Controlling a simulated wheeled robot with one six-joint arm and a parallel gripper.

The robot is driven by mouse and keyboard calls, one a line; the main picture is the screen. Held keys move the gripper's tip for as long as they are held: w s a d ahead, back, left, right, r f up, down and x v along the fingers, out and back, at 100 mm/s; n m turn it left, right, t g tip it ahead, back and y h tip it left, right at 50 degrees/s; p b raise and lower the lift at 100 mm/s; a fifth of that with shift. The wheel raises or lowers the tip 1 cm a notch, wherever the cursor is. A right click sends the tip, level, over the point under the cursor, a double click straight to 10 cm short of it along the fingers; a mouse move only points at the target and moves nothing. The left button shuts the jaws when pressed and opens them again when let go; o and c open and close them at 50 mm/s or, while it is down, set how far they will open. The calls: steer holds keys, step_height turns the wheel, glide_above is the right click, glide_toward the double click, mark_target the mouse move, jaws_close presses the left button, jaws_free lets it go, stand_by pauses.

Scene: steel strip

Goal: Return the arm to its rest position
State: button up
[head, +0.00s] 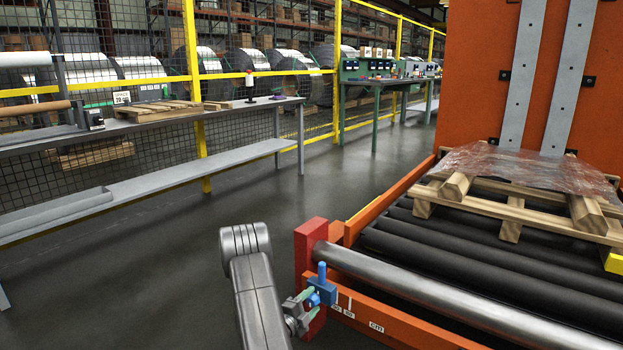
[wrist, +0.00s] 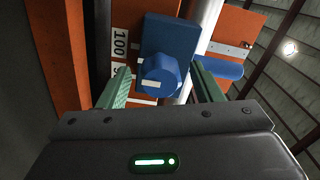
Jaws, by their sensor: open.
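My gripper (head: 304,298) is at the near left end of the orange roller conveyor, in front of its side rail. It is open. In the wrist view its two green fingers (wrist: 160,72) stand apart on either side of a blue knob (wrist: 160,76). The knob is on a blue block (wrist: 172,38) mounted at the rail, and a blue handle (wrist: 222,69) sticks out to one side. In the head view the blue block (head: 325,292) is beside my fingertips. I cannot tell whether the fingers touch the knob. My grey arm (head: 258,290) reaches up from the bottom edge.
A steel bar (head: 420,290) runs along the conveyor from a red end bracket (head: 309,250). A film-covered wooden pallet (head: 510,203) lies on the rollers (head: 440,245). A long grey bench (head: 150,185) stands left by the yellow fence. The floor (head: 200,225) between is clear.

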steer(key=shift+n, duration=1.3)
steer(key=shift+r, duration=0.1)
